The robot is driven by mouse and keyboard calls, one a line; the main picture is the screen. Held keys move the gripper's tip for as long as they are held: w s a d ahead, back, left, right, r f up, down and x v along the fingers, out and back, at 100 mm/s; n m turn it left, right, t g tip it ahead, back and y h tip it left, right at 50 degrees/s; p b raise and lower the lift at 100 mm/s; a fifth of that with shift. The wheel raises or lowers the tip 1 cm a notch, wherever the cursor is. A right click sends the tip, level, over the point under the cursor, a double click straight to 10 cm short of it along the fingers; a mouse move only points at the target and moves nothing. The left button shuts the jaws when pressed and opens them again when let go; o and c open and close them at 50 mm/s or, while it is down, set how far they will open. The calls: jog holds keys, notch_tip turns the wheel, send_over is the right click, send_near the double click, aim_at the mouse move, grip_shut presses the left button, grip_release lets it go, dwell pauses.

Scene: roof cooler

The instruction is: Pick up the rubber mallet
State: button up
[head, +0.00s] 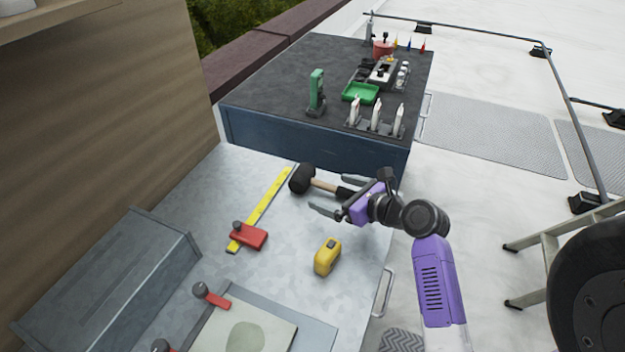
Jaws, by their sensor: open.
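The rubber mallet lies on the grey metal worktop (190,290). Its black head (302,179) is to the left and its light wooden handle (325,186) runs right to a dark grip end. My purple gripper (326,194) comes in from the right. Its two dark fingers are open and point left, one on the far side and one on the near side of the handle in the picture. The grip end is partly hidden near the gripper. I cannot tell whether the fingers are at the handle's height or above it.
Behind stands a dark bench (260,100) with a green tray (360,93). A ladder (560,235) stands right.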

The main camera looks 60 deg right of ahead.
aim_at(315, 186)
jog(key=shift+x, duration=3.9)
jog(key=shift+r, duration=0.1)
jog(key=shift+c, duration=0.2)
jog(key=c, duration=1.9)
